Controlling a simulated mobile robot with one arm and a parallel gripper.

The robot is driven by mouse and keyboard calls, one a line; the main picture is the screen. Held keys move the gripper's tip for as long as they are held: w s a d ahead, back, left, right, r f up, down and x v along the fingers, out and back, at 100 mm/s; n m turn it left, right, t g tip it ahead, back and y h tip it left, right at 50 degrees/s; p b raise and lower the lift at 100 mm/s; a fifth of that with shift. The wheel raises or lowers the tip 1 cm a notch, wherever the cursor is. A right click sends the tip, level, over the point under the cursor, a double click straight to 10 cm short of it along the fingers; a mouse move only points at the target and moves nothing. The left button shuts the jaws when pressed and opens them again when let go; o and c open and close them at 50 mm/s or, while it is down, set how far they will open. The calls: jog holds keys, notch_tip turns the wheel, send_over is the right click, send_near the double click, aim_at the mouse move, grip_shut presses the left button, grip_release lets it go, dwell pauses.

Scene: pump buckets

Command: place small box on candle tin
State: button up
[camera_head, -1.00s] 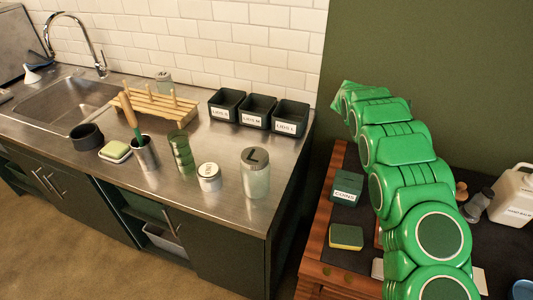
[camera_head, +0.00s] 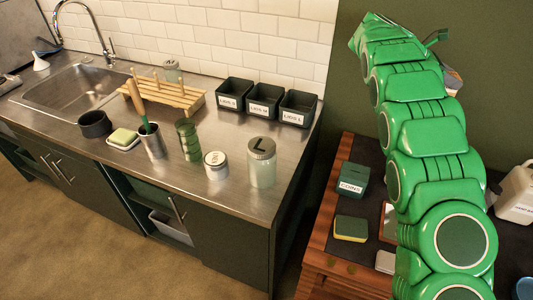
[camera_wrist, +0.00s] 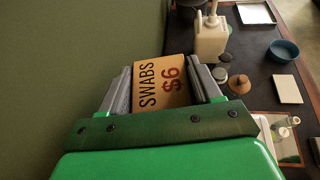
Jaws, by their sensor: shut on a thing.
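A small tan box (camera_wrist: 161,88) printed "SWABS $6" sits between the fingers of my gripper (camera_wrist: 160,68) in the wrist view. The gripper is shut on it and holds it up beside the green wall, above the dark worktop. In the head view my arm hides most of the gripper, and a tan patch (camera_head: 453,80) shows behind the arm. I cannot tell for sure which thing is the candle tin. A low grey round piece (camera_wrist: 220,74) and a brown knobbed disc (camera_wrist: 239,84) lie on the worktop, apart from the box.
On the wooden-edged worktop are a white pump jug (camera_wrist: 211,40), a blue bowl (camera_wrist: 284,51), a white tray (camera_wrist: 256,13), a green coins box (camera_head: 353,179) and a sponge (camera_head: 350,228). Jars and dark lid bins (camera_head: 265,101) stand on the steel counter to the left.

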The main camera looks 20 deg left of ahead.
jog(key=shift+a+r, duration=0.2)
jog(key=shift+r, duration=0.2)
jog(key=s+a+r+n+t+y, duration=0.1)
jog(key=s+a+n+t, duration=0.1)
jog(key=a, duration=0.8)
jog(key=s+a+r+n+t+y, duration=0.1)
jog(key=a+n+t, duration=0.15)
jog(key=a, duration=0.85)
jog(key=s+a+n+t+y, duration=0.15)
jog(key=s+a, duration=0.25)
jog(key=a, duration=0.4)
jog(key=s+a+n+t+y, duration=0.15)
jog(key=s+a, duration=0.25)
jog(key=a, duration=0.4)
jog(key=n+t+y, duration=0.4)
jog(key=n+y, duration=0.4)
jog(key=n, duration=0.1)
send_over(215, 158)
notch_tip(215, 158, down, 6)
jog(key=shift+m, duration=0.25)
jog(key=shift+f, duration=4.6)
jog(key=shift+f, duration=0.15)
